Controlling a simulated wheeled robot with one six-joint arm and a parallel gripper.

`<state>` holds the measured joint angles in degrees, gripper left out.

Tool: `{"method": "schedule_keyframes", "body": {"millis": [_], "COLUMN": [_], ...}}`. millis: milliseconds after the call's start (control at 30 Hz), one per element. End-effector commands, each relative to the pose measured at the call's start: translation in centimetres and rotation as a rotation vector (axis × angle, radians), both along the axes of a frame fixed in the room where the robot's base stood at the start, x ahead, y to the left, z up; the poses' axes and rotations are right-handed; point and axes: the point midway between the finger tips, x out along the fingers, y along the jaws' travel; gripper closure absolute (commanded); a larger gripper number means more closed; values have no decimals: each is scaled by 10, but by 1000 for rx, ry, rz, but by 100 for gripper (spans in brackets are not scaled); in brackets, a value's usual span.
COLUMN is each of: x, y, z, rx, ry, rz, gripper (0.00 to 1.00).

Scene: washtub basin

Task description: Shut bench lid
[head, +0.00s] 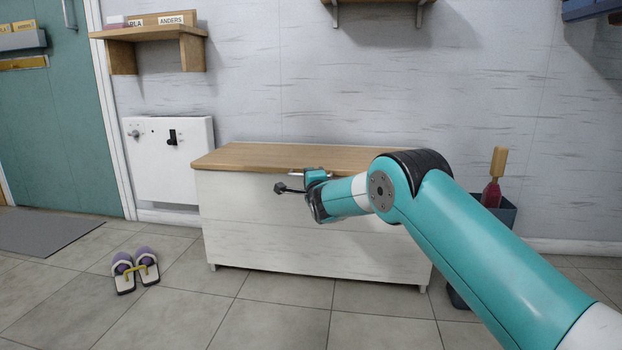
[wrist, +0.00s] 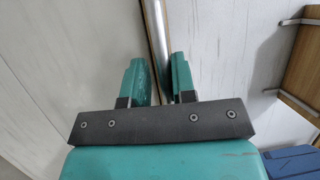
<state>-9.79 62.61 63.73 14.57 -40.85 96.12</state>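The white bench (head: 275,238) stands against the wall, with its wooden lid (head: 265,155) lying flat and level on top. A thin metal handle (head: 300,173) shows at the lid's front edge, partly hidden by my gripper. My gripper (head: 314,177) is at this front edge, near the middle of the bench. In the wrist view my gripper's fingers (wrist: 160,82) stand a little apart. A silver bar (wrist: 156,28) runs through the gap between them; I cannot tell whether they touch it. My arm hides part of the lid's right side.
A pair of sandals (head: 136,270) lies on the floor to the left. A grey bin (head: 506,214) with a red, wooden-handled tool (head: 493,180) stands to the right. A wall shelf (head: 155,34) hangs at upper left. The tiled floor before the bench is clear.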

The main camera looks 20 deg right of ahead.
Motion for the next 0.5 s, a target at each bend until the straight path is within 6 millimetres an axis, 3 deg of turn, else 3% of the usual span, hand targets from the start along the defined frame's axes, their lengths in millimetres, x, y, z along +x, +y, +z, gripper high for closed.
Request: {"method": "schedule_keyframes", "body": {"millis": [267,500], "x": [-5,-39], "y": [1,3], "z": [-1,-2], "rx": [-1,-2], "ry": [4,9], "rz": [1,1], "gripper": [78,78]}}
